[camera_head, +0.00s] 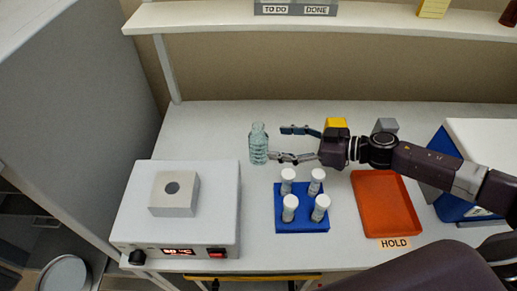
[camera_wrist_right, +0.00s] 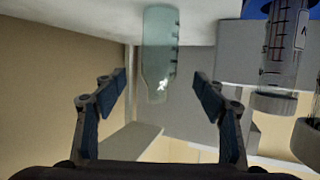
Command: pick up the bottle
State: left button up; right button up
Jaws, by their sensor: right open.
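The bottle (camera_head: 259,144) is clear, pale blue-green glass or plastic and stands upright on the white bench in the head view. My right gripper (camera_head: 276,144) comes in from the right, its fingers spread and pointing at the bottle, with the tips close to its right side. In the right wrist view the bottle (camera_wrist_right: 160,55) shows upside down, centred ahead of the gap between the open fingers of my right gripper (camera_wrist_right: 160,80). The fingers hold nothing. I cannot tell whether a fingertip touches the bottle. My left gripper is not in view.
A blue rack (camera_head: 302,221) with several white-capped tubes stands right below the bottle. A white heater box (camera_head: 219,215) is at the left. An orange tray (camera_head: 386,207) lies at the right by a HOLD label (camera_head: 395,243). Yellow (camera_head: 336,123) and grey (camera_head: 386,125) blocks stand behind my arm.

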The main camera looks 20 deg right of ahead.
aim_at(259, 147)
jog(key=shift+w+f+b, duration=0.1)
jog(key=shift+f+b, duration=0.3)
jog(key=shift+f, duration=0.5)
jog(key=shift+f+b, duration=0.5)
jog(key=shift+b, duration=0.05)
jog(key=shift+w+a, duration=0.25)
jog(key=shift+a, duration=0.1)
jog(key=shift+w+a+f+p, duration=0.1)
jog(key=shift+w+a+p, duration=0.2)
jog(key=shift+a+p, duration=0.1)
jog(key=p+x, duration=0.1)
jog(key=x, duration=0.4)
jog(key=shift+w+a+f+p, duration=0.15)
jog(key=shift+f+p, duration=0.1)
jog(key=shift+p, duration=0.15)
jog(key=shift+w+a+f, duration=0.1)
jog(key=shift+a+f, duration=0.05)
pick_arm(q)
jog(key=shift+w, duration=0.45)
pick_arm(e)
jog(key=shift+c, duration=0.4)
